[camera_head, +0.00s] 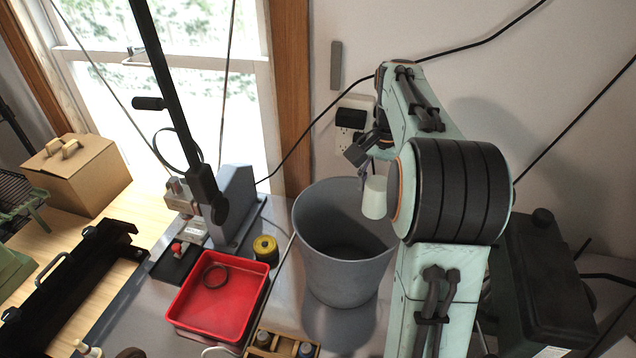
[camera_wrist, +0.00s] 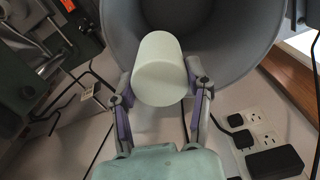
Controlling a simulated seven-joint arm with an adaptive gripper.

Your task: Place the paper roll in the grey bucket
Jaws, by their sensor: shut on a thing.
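The paper roll (camera_head: 375,197) is white and cylindrical. My gripper (camera_head: 368,172) is shut on it and holds it over the right side of the grey bucket's mouth. In the wrist view the paper roll (camera_wrist: 160,70) sits between the two fingers of my gripper (camera_wrist: 160,92), with the bucket behind it. The grey bucket (camera_head: 343,272) stands upright on the table, open at the top, its inside looking empty where visible. Its wall also shows in the wrist view (camera_wrist: 225,45). My arm hides part of the bucket's right side.
A red tray (camera_head: 217,297) with a dark ring inside stands left of the bucket. A yellow roll (camera_head: 265,248) is behind the tray. A wooden holder (camera_head: 283,345) is in front. A wall outlet (camera_head: 350,125) with plugs and cables is behind. A dark machine (camera_head: 545,285) stands at right.

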